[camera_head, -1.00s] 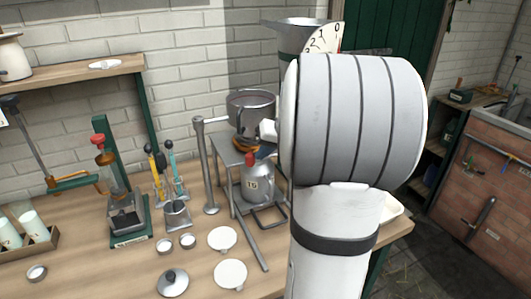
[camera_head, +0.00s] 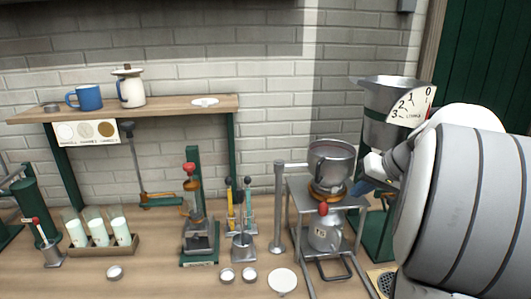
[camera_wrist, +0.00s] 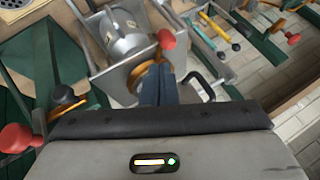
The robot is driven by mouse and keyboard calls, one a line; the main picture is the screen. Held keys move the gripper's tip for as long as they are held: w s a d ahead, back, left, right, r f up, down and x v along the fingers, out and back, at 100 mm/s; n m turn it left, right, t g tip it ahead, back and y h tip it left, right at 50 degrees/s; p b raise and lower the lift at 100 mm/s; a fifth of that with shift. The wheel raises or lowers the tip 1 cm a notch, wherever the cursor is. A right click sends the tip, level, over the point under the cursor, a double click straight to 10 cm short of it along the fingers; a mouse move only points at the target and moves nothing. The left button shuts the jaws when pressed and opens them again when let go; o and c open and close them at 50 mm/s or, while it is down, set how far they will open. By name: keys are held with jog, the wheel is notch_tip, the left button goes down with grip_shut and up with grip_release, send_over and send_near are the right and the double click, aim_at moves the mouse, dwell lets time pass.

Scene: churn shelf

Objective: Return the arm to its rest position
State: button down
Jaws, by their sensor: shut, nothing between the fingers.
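My gripper (camera_head: 361,189) is in front of the right part of the shelf area, beside a metal stand (camera_head: 297,205) and just right of the steel bowl (camera_head: 331,163) on top of it. In the wrist view its dark blue fingers (camera_wrist: 158,85) are together, with nothing held. They overlap an orange ring and lie close to a red knob (camera_wrist: 166,38); I cannot tell whether they touch. My arm fills the right edge of the head view and hides what is behind it.
A metal can (camera_head: 325,231) stands under the bowl. A hopper with a dial (camera_head: 412,104) is behind my gripper. Left are tools in a holder (camera_head: 243,246), a burette-like device (camera_head: 196,215), a rack of white-filled tubes (camera_head: 121,231) and a shelf (camera_head: 180,107) with a blue mug (camera_head: 88,97).

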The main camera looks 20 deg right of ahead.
jog(key=s+a+f+n+g+h, duration=0.1)
jog(key=s+a+f+g, duration=0.15)
jog(key=a, duration=0.45)
jog(key=s+a+f+g, duration=0.1)
jog(key=s+a, duration=0.2)
jog(key=a, duration=0.5)
jog(key=s+a+f+n+h, duration=0.2)
jog(key=s+a+f, duration=0.4)
jog(key=s, duration=0.4)
jog(key=shift+s+a+n, duration=0.2)
jog(key=shift+a+n, duration=0.1)
jog(key=shift+a, duration=0.5)
